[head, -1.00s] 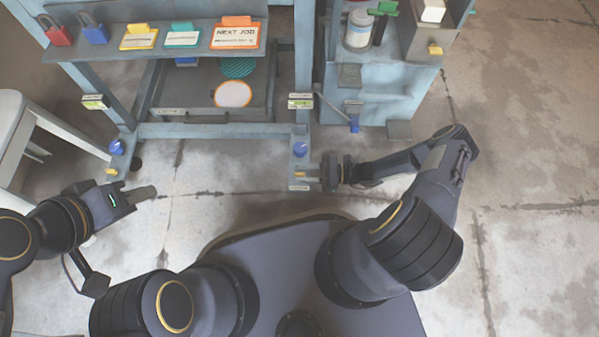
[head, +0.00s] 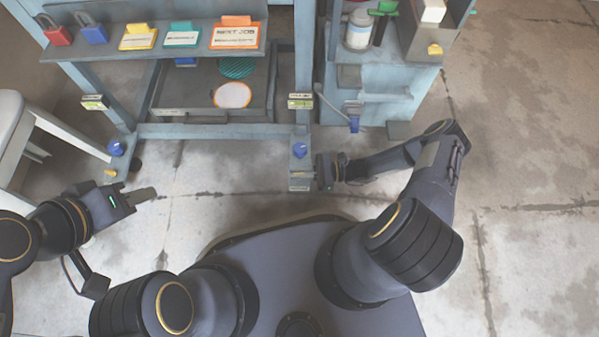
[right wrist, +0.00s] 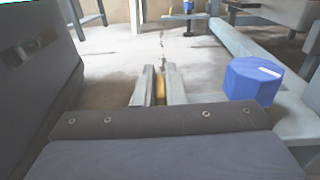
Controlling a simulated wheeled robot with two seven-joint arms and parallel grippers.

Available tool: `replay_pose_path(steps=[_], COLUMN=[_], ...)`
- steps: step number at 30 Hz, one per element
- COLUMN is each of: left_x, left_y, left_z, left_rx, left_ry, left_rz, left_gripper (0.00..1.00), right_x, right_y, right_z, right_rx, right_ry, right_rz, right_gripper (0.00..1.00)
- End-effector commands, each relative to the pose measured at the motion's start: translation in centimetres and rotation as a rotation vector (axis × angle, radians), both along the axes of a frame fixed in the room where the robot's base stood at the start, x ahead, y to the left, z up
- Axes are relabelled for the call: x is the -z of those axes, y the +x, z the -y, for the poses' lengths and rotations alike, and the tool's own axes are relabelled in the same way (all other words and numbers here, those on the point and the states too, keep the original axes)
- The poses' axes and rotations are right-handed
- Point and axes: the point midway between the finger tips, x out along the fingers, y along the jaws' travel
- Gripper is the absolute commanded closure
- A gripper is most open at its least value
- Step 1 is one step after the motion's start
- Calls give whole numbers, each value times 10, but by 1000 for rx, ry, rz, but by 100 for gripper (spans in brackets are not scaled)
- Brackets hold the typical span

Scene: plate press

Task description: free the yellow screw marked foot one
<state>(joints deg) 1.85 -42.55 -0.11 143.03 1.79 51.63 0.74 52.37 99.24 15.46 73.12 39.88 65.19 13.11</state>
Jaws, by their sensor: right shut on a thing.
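My right gripper (head: 304,175) is at the right front foot (head: 299,160) of the blue press frame. Its fingers are shut on a yellow screw (right wrist: 160,86), which shows as a thin yellow strip between them in the right wrist view. In the head view the fingers cover this screw. The label on this foot (head: 299,188) is too small to read. Another yellow screw (head: 110,172) shows at the left front foot. My left gripper (head: 145,194) is over the floor to the right of that foot, apart from it; whether its fingers are open is unclear.
A blue knob (head: 300,150) tops the right foot, close to my right gripper; it also shows in the right wrist view (right wrist: 252,80). A blue cabinet (head: 376,95) stands right of the frame. A white stool (head: 15,115) stands at left. The floor between the feet is clear.

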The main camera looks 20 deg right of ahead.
Motion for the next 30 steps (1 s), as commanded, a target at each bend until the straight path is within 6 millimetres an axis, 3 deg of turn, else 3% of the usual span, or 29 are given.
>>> replay_pose_path(steps=[8,18,19,24,30], left_x=[0,0,0,0,0], left_y=[0,0,0,0,0], left_z=[0,0,0,0,0], left_rx=[0,0,0,0,0], left_ry=[0,0,0,0,0], left_rz=[0,0,0,0,0], left_gripper=[64,64,64,64,64], right_x=[1,0,0,0,0], right_y=[1,0,0,0,0], right_z=[0,0,0,0,0], right_rx=[-292,-321,-321,-320,-320], right_ry=[-6,-3,-3,-3,-2], right_rz=[3,-1,-1,0,0], right_gripper=[100,100,89,68,68])
